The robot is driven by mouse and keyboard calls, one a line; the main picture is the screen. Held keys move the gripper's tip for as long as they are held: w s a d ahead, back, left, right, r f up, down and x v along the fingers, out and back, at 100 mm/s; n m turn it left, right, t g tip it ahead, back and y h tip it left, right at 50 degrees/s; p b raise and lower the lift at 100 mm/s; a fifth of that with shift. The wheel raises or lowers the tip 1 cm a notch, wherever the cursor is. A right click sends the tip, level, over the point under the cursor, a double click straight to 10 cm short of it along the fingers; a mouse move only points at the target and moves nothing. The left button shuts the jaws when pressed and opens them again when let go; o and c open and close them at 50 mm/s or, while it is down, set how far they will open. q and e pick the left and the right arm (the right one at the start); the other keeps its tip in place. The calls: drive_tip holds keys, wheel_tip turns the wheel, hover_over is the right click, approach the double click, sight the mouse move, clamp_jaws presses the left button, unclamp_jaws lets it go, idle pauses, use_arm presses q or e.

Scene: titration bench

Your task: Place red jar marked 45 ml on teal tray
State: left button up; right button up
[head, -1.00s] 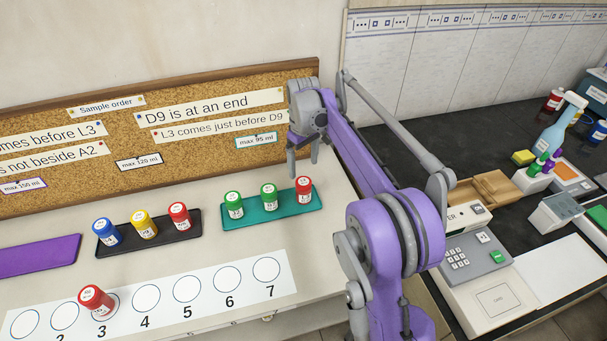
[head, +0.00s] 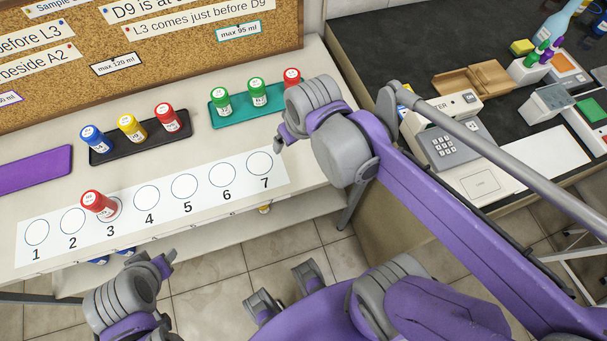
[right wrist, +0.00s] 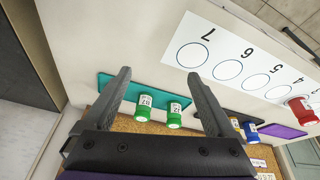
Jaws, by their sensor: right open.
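A red jar (head: 99,204) with a white label stands at circle 3 of the numbered sheet. A second red jar (head: 167,118) stands on the black tray, and a third red jar (head: 292,77), partly hidden by my right arm, is at the right end of the teal tray (head: 241,108). The labels are too small to read, so I cannot tell which is 45 ml. My right gripper (head: 284,140) is open and empty in front of the teal tray; its fingers also show in the right wrist view (right wrist: 158,78). My left gripper (head: 158,262) is at the lower left, its opening unclear.
Two green jars (head: 221,102) (head: 258,92) share the teal tray. The black tray (head: 150,141) also bears blue and yellow jars. A purple tray (head: 35,170) lies left. The numbered sheet (head: 205,205) has empty circles. A corkboard (head: 90,85) stands behind.

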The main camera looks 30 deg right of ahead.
drive_tip(key=s+a+f+t, duration=0.1)
drive_tip(key=s+a+f, duration=0.1)
drive_tip(key=s+f, duration=0.3)
drive_tip(key=shift+s+f+m, duration=0.15)
drive_tip(key=shift+s+m, duration=0.15)
drive_tip(key=shift+s, duration=0.9)
drive_tip(key=shift+w+r+p, duration=0.2)
drive_tip(key=shift+r+p, duration=0.2)
drive_tip(key=shift+r, duration=0.1)
drive_tip(key=shift+w+r+p, duration=0.15)
drive_tip(key=shift+r+p, duration=0.25)
drive_tip(key=shift+r, duration=0.05)
drive_tip(key=shift+s, duration=0.1)
